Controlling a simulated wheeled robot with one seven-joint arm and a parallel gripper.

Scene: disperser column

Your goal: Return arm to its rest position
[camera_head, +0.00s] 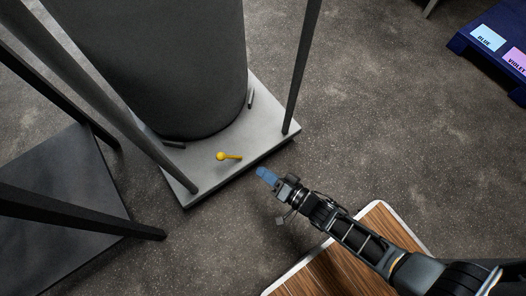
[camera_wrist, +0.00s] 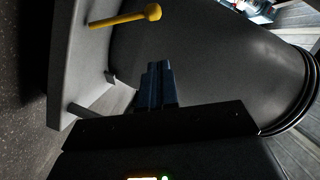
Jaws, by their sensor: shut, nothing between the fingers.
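My gripper (camera_head: 266,176) is at the end of my outstretched arm in the head view, with blue fingertips close together and nothing between them. It is apart from the light grey base plate (camera_head: 275,125) of the column, to the right of its front corner. In the wrist view my gripper (camera_wrist: 158,68) points toward the dark grey cylinder (camera_wrist: 210,60). A yellow lever with a round knob (camera_head: 222,156) stands out over the plate below the dark cylinder (camera_head: 165,60). The yellow lever also shows at the top left of the wrist view (camera_wrist: 128,18).
Dark posts (camera_head: 300,65) rise around the cylinder. A dark platform (camera_head: 60,190) is at the left. A wood-topped surface with a pale edge (camera_head: 325,272) lies under my arm. A blue pallet with BLUE and VIOLET labels (camera_head: 488,38) is at the top right. Grey floor (camera_head: 390,120) between is clear.

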